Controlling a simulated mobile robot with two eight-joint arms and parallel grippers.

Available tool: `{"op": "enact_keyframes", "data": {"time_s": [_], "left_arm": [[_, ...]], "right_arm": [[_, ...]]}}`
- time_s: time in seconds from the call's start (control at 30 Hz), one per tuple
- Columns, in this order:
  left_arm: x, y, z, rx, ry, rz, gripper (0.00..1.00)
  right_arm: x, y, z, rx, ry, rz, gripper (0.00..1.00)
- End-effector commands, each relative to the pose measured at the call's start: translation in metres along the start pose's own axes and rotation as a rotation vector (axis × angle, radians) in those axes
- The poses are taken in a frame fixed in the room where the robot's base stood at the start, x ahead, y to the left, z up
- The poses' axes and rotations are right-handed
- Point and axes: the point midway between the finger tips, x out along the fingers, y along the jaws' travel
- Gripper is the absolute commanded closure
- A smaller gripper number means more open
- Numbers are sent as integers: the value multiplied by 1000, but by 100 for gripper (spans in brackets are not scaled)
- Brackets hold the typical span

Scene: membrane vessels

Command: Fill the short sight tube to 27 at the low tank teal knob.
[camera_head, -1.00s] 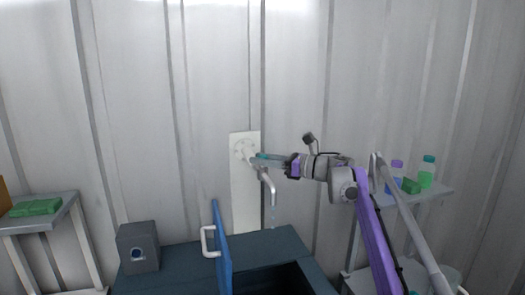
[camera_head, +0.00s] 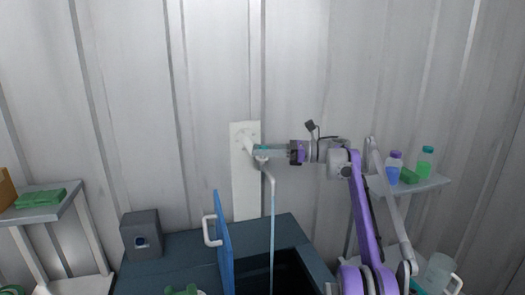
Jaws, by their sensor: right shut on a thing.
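A tap (camera_head: 250,143) juts from a pale plate (camera_head: 244,190) on the wall, with a teal knob (camera_head: 263,148) at its outer end. My right gripper (camera_head: 280,150) reaches in from the right and is shut on the teal knob. Below it the spout (camera_head: 268,168) bends down, and a thin pale-blue stream (camera_head: 272,230) falls from it into the dark opening of the blue cabinet. I cannot make out a sight tube or its marks. My left gripper is out of view.
A blue panel with a white handle (camera_head: 210,231) stands up beside the cabinet opening (camera_head: 290,272). A grey box (camera_head: 141,236) sits on the cabinet top (camera_head: 190,250). Two bottles (camera_head: 394,168) stand on the right shelf. A clear container (camera_head: 438,272) is lower right. A green item (camera_head: 182,291) shows at the bottom.

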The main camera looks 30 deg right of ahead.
Motion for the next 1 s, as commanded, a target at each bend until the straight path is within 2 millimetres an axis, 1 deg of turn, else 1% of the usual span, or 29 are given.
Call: {"op": "enact_keyframes", "data": {"time_s": [0.13,0.17,0.3,0.57,0.67,0.77,1.0], "left_arm": [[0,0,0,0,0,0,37],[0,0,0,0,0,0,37],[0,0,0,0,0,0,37],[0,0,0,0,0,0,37],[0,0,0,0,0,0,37],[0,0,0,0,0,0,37],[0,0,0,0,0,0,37]], "right_arm": [[0,0,0,0,-1,0,100],[0,0,0,0,-1,0,60],[0,0,0,0,-1,0,34],[0,0,0,0,0,0,34],[-4,0,0,0,0,-1,34],[-16,0,0,0,0,-2,34],[-65,-1,0,0,0,-4,34]]}}
